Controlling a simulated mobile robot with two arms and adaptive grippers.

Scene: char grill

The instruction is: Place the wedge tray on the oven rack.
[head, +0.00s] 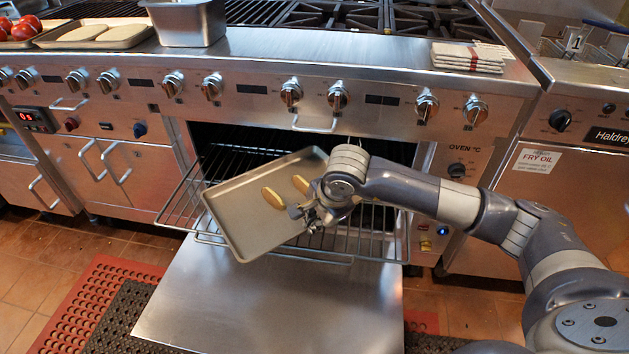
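The wedge tray (247,222) is a flat grey metal pan carrying yellow wedges (273,198); at least two show. It is turned at an angle and appears tilted, over the pulled-out oven rack (346,243). I cannot tell whether the tray touches the rack. My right gripper (308,214) is at the tray's right edge and appears shut on it; the fingertips are partly hidden by the wrist. The rack is a wire grid sticking out of the open oven, partly covered by the tray and my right arm. My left gripper is not in view.
The oven door (262,310) is folded down below the rack. A row of knobs (291,93) runs above the oven opening. The stove top holds a metal pan (188,22) and folded towels (468,57). A fryer (580,150) stands at the right.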

